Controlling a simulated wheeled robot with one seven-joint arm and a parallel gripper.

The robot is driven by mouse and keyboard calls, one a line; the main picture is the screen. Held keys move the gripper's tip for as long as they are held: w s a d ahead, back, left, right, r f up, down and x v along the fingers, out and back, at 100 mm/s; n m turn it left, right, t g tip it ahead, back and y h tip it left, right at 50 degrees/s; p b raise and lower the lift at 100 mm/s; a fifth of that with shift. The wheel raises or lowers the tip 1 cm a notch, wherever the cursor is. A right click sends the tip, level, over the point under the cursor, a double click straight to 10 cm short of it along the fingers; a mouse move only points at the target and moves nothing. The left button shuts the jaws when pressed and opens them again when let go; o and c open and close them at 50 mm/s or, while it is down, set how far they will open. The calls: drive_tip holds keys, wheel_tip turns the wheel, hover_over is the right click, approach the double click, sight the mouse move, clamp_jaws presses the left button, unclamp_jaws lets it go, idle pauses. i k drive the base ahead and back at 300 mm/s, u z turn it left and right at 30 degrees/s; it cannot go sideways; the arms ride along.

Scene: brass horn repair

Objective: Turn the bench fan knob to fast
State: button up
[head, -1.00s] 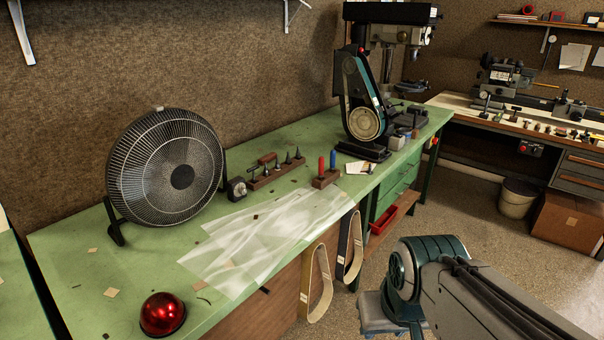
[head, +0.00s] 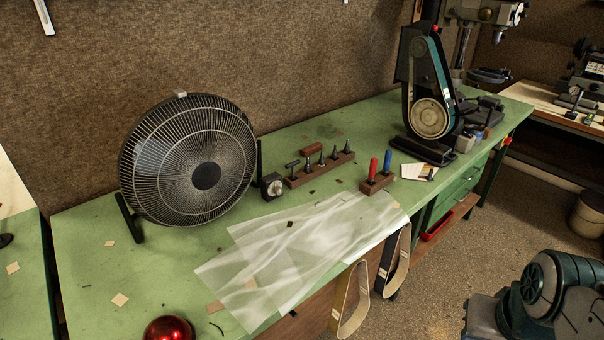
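The bench fan (head: 188,160) stands tilted back on the left part of the green bench (head: 85,255), its round black grille facing forward. A small dark box with a round pale-edged dial or knob (head: 272,187) sits just right of the fan's foot. I take it to be the fan knob; its setting is too small to read. My arm shows at the lower right, over the floor and apart from the bench. My gripper is outside the picture.
Clear plastic sheeting (head: 300,250) lies in front of the knob. A rack of dark tools (head: 320,168), a block with red and blue handles (head: 377,182) and a belt sander (head: 430,110) stand to the right.

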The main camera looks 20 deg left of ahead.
sight(277, 190)
drive_tip(key=u, duration=0.6)
drive_tip(key=i, duration=0.8)
drive_tip(key=u, duration=0.85)
